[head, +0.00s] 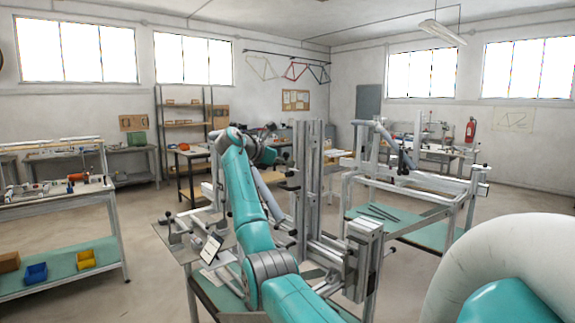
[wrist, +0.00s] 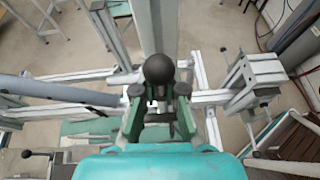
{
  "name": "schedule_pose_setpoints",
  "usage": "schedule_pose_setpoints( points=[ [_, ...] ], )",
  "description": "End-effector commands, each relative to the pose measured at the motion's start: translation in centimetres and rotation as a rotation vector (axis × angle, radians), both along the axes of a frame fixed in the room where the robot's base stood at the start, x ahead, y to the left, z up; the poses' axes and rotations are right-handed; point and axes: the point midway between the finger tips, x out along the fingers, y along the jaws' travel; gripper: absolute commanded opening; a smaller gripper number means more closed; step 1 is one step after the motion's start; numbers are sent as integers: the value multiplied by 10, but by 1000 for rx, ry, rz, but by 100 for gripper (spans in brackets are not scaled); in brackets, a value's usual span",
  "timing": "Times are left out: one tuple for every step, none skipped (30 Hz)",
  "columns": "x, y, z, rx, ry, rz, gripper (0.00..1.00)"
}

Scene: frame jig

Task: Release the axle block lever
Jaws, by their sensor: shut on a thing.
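In the wrist view a lever with a round black ball knob (wrist: 159,69) stands at the middle, just beyond my fingertips. My gripper (wrist: 159,92) has its two green fingers with dark pads on either side of the lever, and it is shut on the lever below the knob. I take this to be the axle block lever; the block under it is mostly hidden by the fingers. In the head view my gripper (head: 281,157) is at the left side of the upright aluminium post (head: 308,170), and the held knob cannot be made out there.
The jig's aluminium rails and a grey tube (wrist: 60,91) lie close around my gripper. A second jig stand (head: 415,180) is at the right. A workbench (head: 60,195) with blue and yellow bins stands at the left. Open floor (head: 145,205) lies between.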

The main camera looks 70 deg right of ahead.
Motion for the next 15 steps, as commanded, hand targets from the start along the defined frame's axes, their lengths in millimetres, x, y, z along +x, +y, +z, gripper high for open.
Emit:
schedule_pose_setpoints(
  points=[
    [-1,-1,4,1,9,-1,0],
    [-1,-1,4,4,15,-2,0],
    [-1,-1,4,9,22,0,0],
    [0,-1,4,11,26,-1,0],
    [0,-1,4,12,28,0,0],
    [0,-2,4,14,32,-1,0],
    [0,-2,4,15,33,0,0],
    [0,-2,4,15,35,-1,0],
    [0,-2,4,16,35,-1,0],
    [0,-2,4,16,37,0,0],
    [0,-2,4,16,37,0,0],
    [0,-2,4,15,36,1,0],
    [0,-2,5,15,36,1,0],
    [0,-2,5,15,36,1,0],
    [1,-2,5,15,36,1,0]
  ],
)
